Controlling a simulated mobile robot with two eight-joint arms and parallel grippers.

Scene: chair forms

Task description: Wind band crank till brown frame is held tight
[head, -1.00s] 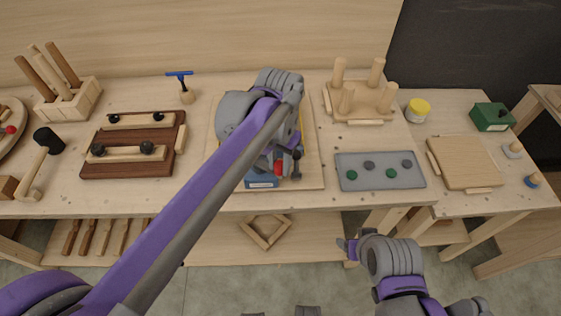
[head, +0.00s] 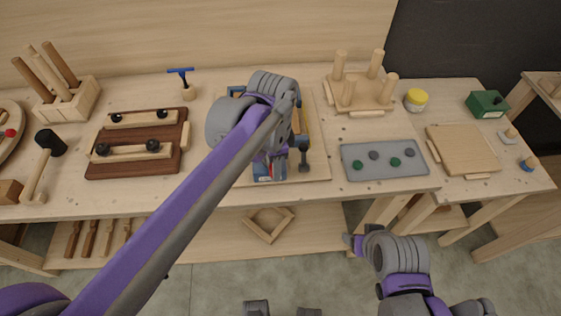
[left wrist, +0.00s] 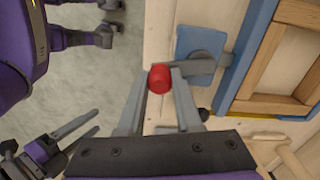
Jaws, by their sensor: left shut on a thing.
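The red crank knob (left wrist: 160,79) sits between the fingertips of my left gripper (left wrist: 159,75), which is shut on it. A grey crank arm (left wrist: 203,67) runs over a blue block (left wrist: 194,50) beside the blue band (left wrist: 245,60). The brown frame (left wrist: 272,62) lies inside the band in the left wrist view; only part shows. In the head view my left arm and gripper (head: 268,160) cover most of the frame and clamp. My right gripper (head: 352,243) is empty and open in front of the bench; it also shows in the left wrist view (left wrist: 88,128).
The clamp rests on a pale board (head: 317,165). A dark upright handle (head: 303,156) stands just right of my left gripper. A grey tray (head: 384,160) lies to the right, a dark brown board (head: 135,145) to the left. Another wooden frame (head: 268,223) lies on the lower shelf.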

